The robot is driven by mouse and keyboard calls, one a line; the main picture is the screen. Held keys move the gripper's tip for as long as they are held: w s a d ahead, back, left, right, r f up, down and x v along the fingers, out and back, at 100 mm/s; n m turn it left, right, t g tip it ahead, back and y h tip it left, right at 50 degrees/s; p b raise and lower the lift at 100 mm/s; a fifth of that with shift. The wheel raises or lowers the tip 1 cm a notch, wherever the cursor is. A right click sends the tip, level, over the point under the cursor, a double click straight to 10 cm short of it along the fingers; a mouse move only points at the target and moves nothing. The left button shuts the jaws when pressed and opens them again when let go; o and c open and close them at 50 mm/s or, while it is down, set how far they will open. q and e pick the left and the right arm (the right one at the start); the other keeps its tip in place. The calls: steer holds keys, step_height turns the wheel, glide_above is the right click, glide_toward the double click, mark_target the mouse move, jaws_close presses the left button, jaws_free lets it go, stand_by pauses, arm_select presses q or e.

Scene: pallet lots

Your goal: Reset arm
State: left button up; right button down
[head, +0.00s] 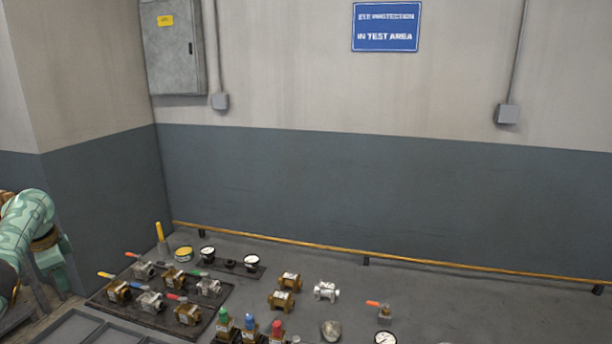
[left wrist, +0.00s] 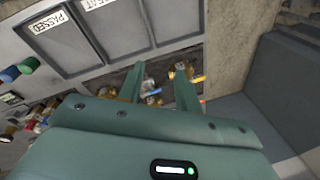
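My left arm shows in pale green at the left edge of the head view, with its gripper (head: 52,262) beside the left end of the bench, its tips cut off or hard to make out. In the left wrist view, the two green fingers of the left gripper (left wrist: 158,78) stand apart with nothing held between them. Valves on the bench show beyond and between the fingers, clear of them. My right gripper is in neither view.
A dark mat (head: 150,318) holds several valves with coloured handles. Loose valves (head: 289,281) and gauges (head: 385,338) stand on the grey bench (head: 450,300). A yellow rail (head: 400,260) runs along its back edge. A divided tray (left wrist: 122,30) has a "PASSED" label.

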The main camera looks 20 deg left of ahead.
arm_select(q)
steer(key=s+a+f+g+y, duration=0.1)
steer(key=s+a+f+y, duration=0.35)
steer(key=s+f, duration=0.6)
steer(key=s+a+f+g+y, duration=0.1)
steer(key=s+a+f+y, duration=0.35)
steer(key=s+f, duration=0.6)
steer(key=s+d+f+m+t+h, duration=0.1)
steer(key=s+d+f+m+t, duration=0.15)
steer(key=s+f, duration=0.55)
steer(key=s+d+f+n+h, duration=0.15)
steer(key=s+d+f, duration=0.25)
steer(key=d+f, duration=0.55)
steer(key=s+d+f+h, duration=0.35)
steer(key=d+f, duration=0.25)
steer(key=d, duration=0.6)
steer(key=s+d+f+h, duration=0.1)
steer(key=d+f, duration=0.2)
steer(key=d, duration=0.8)
steer(key=s+d+f+n+g+h, duration=0.1)
steer(key=d+f+h, duration=0.1)
steer(key=d, duration=0.9)
steer(key=s+d+f+n+h, duration=0.1)
steer(key=d+f, duration=0.3)
steer(key=d, duration=0.8)
steer(key=shift+s+h, duration=0.3)
